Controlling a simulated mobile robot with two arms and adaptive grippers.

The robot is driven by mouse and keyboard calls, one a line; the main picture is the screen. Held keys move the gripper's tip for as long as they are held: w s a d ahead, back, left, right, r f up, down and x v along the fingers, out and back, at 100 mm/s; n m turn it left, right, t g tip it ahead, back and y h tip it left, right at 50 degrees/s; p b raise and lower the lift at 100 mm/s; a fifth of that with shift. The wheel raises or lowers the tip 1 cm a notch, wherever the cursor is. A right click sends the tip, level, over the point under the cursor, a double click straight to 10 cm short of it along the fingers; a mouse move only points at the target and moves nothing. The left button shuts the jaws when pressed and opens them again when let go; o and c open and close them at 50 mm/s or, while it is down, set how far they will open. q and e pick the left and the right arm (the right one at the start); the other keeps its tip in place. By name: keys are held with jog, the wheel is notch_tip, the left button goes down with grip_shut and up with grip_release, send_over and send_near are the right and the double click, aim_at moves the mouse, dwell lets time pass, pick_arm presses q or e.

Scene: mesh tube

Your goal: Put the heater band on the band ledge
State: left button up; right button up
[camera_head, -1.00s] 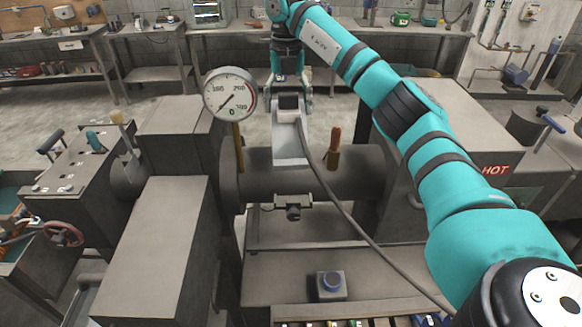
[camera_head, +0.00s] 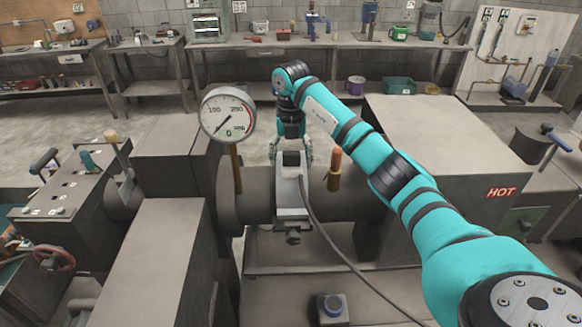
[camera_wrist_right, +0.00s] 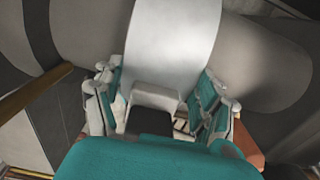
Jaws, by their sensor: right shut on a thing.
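The heater band (camera_head: 292,201) is a pale metal strip with a grey box and a dark cable. It lies over the front of the dark horizontal barrel (camera_head: 345,203), between the gauge stem and an orange-tipped peg. My right gripper (camera_head: 291,152) is shut on the box at the band's top. In the right wrist view, its teal fingers flank the box (camera_wrist_right: 152,98), and the pale band (camera_wrist_right: 178,38) curves away beyond. A small clamp-like part (camera_head: 293,238) shows just below the band. I cannot tell which surface is the band ledge. My left gripper is out of view.
A round gauge (camera_head: 228,114) stands left of the band, and the orange-tipped peg (camera_head: 335,168) stands close on its right. A block marked HOT (camera_head: 455,140) is at the right. The cable runs down to the lower right across the lower shelf (camera_head: 270,290).

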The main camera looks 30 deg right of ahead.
notch_tip(320, 180, down, 3)
jog(key=shift+r, duration=0.1)
jog(key=o, duration=1.7)
notch_tip(320, 180, up, 12)
